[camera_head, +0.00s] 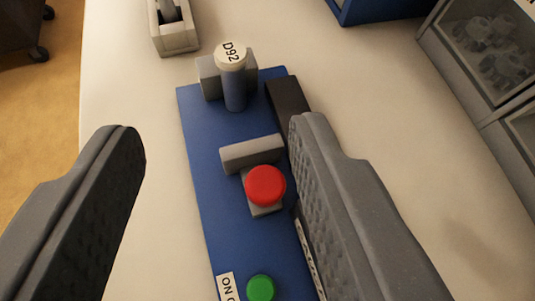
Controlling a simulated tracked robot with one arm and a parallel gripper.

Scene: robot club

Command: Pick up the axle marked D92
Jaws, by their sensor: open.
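The axle marked D92 (234,88) is a blue-grey cylinder with a white round cap that bears the black letters D92. It stands at the far end of a blue board (200,135), in front of a grey block (209,78). My gripper (217,140) is open, with one dark grey finger at the left and one at the right of the picture. Nothing is between the fingers in their grip. The axle is beyond the fingertips, apart from them. The right finger hides part of the board's right edge.
The board carries a red button (265,185), a grey bar (251,153), a green button (261,288) and a dark block (287,97). A grey holder (174,38) stands at the far left. Drawers (490,50) with clear fronts stand at the right. The white tabletop (370,110) between is clear.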

